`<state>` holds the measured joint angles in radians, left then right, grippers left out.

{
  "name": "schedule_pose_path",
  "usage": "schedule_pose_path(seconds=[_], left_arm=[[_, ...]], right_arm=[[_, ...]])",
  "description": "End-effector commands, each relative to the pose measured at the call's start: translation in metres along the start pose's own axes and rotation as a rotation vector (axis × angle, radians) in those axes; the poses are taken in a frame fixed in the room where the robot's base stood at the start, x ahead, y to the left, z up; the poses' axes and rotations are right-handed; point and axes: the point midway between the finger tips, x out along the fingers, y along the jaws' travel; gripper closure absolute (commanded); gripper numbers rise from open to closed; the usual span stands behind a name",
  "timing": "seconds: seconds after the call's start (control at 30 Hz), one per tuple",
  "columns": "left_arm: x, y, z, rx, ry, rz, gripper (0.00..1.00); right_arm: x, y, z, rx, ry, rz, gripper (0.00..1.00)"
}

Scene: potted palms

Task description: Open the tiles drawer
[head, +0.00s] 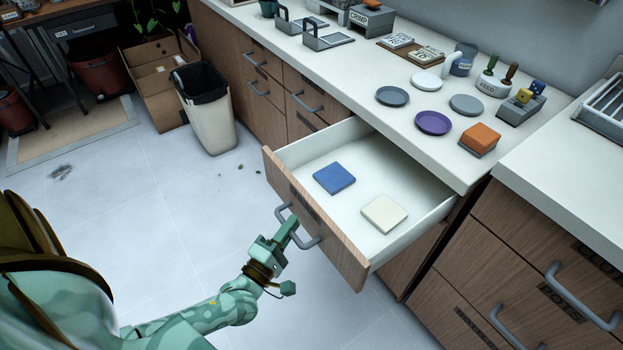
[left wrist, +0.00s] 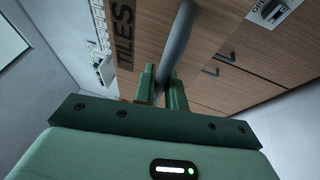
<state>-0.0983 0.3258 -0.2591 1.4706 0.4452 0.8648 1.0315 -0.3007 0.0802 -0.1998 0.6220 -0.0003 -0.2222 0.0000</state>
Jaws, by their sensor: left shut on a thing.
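The tiles drawer (head: 312,215) stands pulled out from the counter in the head view, with a wooden front and white inside. A blue tile (head: 334,178) and a cream tile (head: 384,213) lie apart on its floor. My left gripper (head: 288,230) is shut on the drawer's grey bar handle (head: 311,241). In the left wrist view, the two green fingers (left wrist: 161,88) are on either side of the handle (left wrist: 177,45), beside the label TILES (left wrist: 123,33). My right gripper is not in view.
The white counter (head: 350,75) holds plates (head: 433,122), an orange block (head: 481,138) and several tools. A bin (head: 207,110) and a cardboard box (head: 155,75) stand on the floor at the back left. The tiled floor left of the drawer is mostly clear.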

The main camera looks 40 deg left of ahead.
Motion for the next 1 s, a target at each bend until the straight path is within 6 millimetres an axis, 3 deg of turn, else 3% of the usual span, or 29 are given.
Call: schedule_pose_path(seconds=[0.1,0.33,0.87,0.9,0.93,1.0], left_arm=[[-0.02,0.005,-0.007,0.002,-0.003,-0.004,1.0],[-0.043,0.008,-0.017,0.001,-0.002,-0.003,1.0],[-0.05,0.008,-0.02,0.001,-0.001,-0.004,1.0],[-0.05,0.008,-0.02,0.001,-0.001,-0.004,0.77],[-0.05,0.008,-0.02,0.0,-0.001,-0.003,0.68],[-0.05,0.009,-0.02,0.0,-0.001,-0.003,0.66]], right_arm=[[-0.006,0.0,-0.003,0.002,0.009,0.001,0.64],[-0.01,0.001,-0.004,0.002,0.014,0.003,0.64],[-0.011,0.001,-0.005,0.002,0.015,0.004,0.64],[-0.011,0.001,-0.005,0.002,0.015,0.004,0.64],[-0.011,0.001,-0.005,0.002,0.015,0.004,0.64],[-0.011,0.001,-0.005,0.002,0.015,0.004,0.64]])
